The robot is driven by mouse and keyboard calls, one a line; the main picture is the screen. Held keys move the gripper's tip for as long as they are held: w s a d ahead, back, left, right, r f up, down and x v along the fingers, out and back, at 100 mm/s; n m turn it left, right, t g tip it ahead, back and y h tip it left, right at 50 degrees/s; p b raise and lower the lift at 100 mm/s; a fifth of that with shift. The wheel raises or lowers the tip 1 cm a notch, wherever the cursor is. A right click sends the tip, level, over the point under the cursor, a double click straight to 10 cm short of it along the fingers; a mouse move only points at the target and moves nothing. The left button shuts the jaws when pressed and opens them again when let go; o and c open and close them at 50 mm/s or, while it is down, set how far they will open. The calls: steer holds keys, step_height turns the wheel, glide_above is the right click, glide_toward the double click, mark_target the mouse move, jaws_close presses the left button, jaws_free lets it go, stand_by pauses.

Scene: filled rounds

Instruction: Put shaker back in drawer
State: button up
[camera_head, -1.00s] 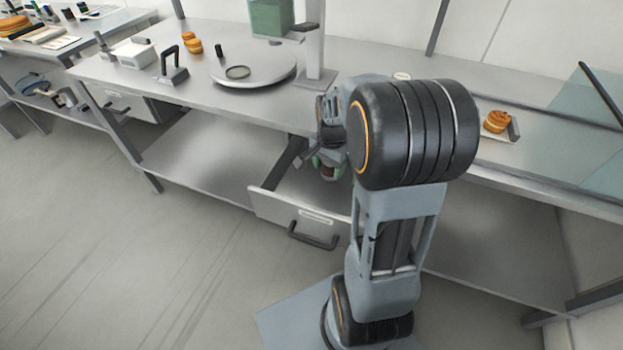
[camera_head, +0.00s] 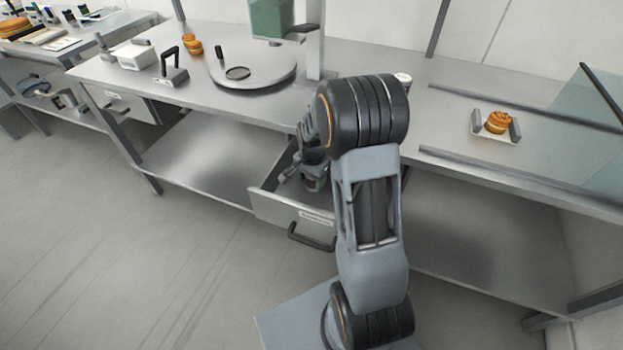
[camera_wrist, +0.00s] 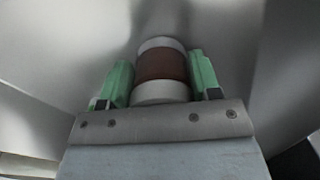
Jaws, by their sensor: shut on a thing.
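The shaker (camera_wrist: 161,68), white with a brown-red band, sits between the two green fingers of my gripper (camera_wrist: 161,80) in the wrist view. The fingers are shut on its sides. In the head view my gripper (camera_head: 315,183) is down at the open drawer (camera_head: 290,222), inside its walls. My arm hides much of the drawer's right side and most of the shaker. I cannot tell whether the shaker touches the drawer floor.
Above the drawer, the counter holds a round metal plate (camera_head: 270,75), a black-handled press (camera_head: 172,68) and stacked orange-brown rounds (camera_head: 193,46). A small tray (camera_head: 481,134) with a filled round (camera_head: 498,122) stands at right. A white-topped container (camera_head: 403,79) is behind my arm.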

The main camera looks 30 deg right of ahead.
steer(key=shift+f, duration=0.15)
steer(key=o, duration=1)
step_height(320, 180, up, 12)
steer(key=shift+f+p, duration=0.1)
steer(key=shift+p, duration=0.45)
steer(key=s+a+r+n+t, duration=0.1)
steer(key=s+a+r+n, duration=0.1)
steer(key=s+a+n, duration=0.1)
steer(key=s+a+r+n+t, duration=0.1)
steer(key=s+a+n, duration=0.2)
steer(key=s+n, duration=0.2)
steer(key=s+a+r+n+t, duration=0.1)
steer(key=s+a+r+n, duration=0.1)
steer(key=s, duration=0.6)
steer(key=shift+a+r+n, duration=0.3)
steer(key=shift+a+n, duration=0.25)
steer(key=shift+n, duration=0.65)
